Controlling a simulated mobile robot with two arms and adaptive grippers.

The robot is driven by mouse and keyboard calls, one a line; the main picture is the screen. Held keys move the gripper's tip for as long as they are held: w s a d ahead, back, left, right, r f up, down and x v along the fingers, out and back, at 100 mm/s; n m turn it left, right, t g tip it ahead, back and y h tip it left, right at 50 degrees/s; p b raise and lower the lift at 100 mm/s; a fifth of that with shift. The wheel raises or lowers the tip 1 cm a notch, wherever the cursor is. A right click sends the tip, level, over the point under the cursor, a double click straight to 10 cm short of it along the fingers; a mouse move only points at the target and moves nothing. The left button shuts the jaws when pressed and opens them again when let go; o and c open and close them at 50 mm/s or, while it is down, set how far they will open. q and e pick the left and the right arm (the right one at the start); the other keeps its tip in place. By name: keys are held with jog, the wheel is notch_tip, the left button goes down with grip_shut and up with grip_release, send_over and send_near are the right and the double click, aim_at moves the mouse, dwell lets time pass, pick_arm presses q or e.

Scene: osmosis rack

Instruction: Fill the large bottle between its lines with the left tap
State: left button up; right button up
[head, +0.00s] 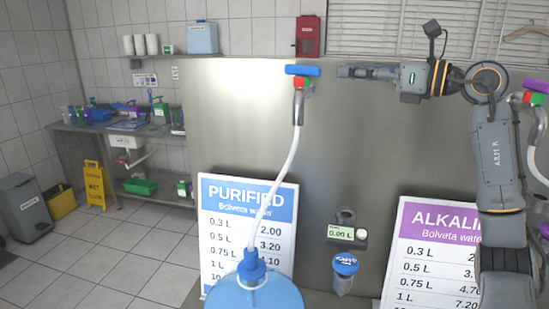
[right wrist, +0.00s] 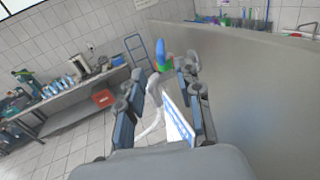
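The left tap (head: 301,84) has a blue lever handle (head: 303,70) over a red and green body, on the steel panel above the PURIFIED sign. A white hose (head: 290,165) runs from it down to the blue cap (head: 251,265) of the large blue bottle (head: 257,296). Only the bottle's top shows; its lines and water level are out of view. My right gripper (head: 343,72) points left at the handle from a short gap to its right. In the right wrist view its fingers (right wrist: 165,95) are apart, with the tap (right wrist: 163,60) beyond them. My left gripper is not in view.
A purple-handled tap (head: 532,90) is behind my right arm at the right. A small display (head: 347,234) reads 0.00 L, with a blue-lidded container (head: 344,270) below. The PURIFIED sign (head: 216,265) stands behind the hose. Open tiled floor lies left.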

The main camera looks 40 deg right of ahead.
aim_at(285, 69)
jog(key=b, duration=0.3)
jog(key=w+f+b, duration=0.1)
jog(key=b, duration=0.3)
jog(key=shift+w+a, duration=0.25)
jog(key=shift+a, duration=0.1)
jog(key=shift+w+r, duration=0.15)
jog(key=shift+r, duration=0.05)
jog(key=p+x, duration=0.8)
jog(key=x, duration=0.4)
jog(key=shift+r, duration=0.1)
jog(key=shift+w+a, duration=0.15)
jog(key=shift+w, duration=0.45)
grip_shut()
